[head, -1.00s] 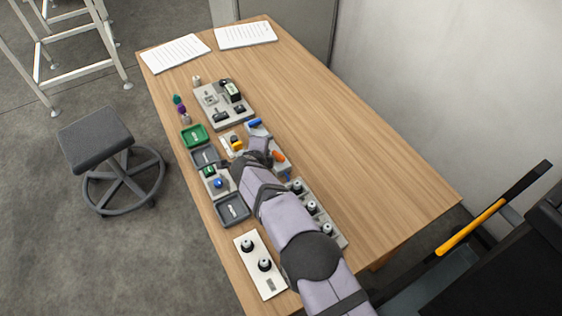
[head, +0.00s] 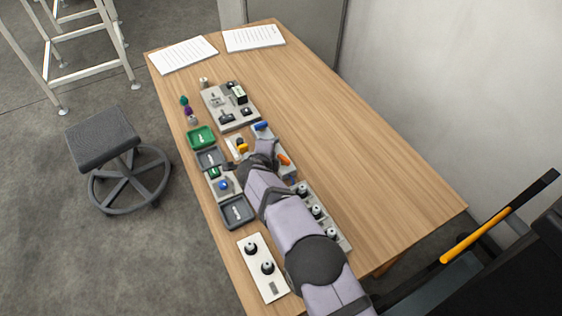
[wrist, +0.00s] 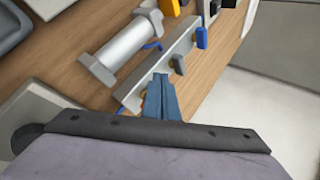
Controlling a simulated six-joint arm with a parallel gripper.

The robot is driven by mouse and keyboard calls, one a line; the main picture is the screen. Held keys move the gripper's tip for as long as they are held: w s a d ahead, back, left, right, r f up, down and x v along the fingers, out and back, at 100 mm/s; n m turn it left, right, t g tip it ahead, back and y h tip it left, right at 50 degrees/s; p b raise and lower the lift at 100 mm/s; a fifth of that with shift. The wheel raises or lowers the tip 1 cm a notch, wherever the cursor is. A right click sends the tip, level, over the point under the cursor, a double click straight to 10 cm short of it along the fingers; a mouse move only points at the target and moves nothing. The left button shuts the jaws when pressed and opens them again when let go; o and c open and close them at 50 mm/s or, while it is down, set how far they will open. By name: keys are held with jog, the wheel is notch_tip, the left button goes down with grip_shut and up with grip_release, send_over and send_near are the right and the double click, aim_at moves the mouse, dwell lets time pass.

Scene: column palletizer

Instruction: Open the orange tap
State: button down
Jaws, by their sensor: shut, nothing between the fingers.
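The orange tap (head: 284,159) shows its orange handle in the head view, just right of my wrist, on a pale bar near the middle of the table. A blue tap (head: 261,126) sits farther along the same bar. My gripper (wrist: 162,78) is shut and empty in the wrist view, its fingers over the bar (wrist: 150,76). A grey handle (wrist: 178,65) is close to the fingertips, and the blue tap also shows (wrist: 201,38). A small orange sliver (wrist: 120,110) shows left of the fingers. I cannot tell whether the fingers touch anything.
A green tray (head: 201,138) and dark grey trays (head: 237,212) line the left edge. A panel with black knobs (head: 263,268) is at the front. A pale cylinder (wrist: 124,46) lies beside the bar. The table's right side is clear.

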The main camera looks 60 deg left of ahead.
jog(key=shift+w, duration=0.15)
jog(key=shift+w+d, duration=0.15)
jog(key=shift+w, duration=0.35)
jog(key=shift+w+d+f, duration=0.1)
jog(key=shift+w+f, duration=0.05)
jog(key=shift+w, duration=0.05)
jog(key=shift+s+f, duration=0.1)
jog(key=shift+s, duration=0.4)
jog(key=s, duration=0.4)
jog(key=shift+s+a+r+b, duration=0.1)
jog(key=shift+a+r+b, duration=0.15)
jog(key=shift+b, duration=0.15)
jog(key=s+r+b, duration=0.2)
jog(key=s+r, duration=0.5)
jog(key=shift+a, duration=0.1)
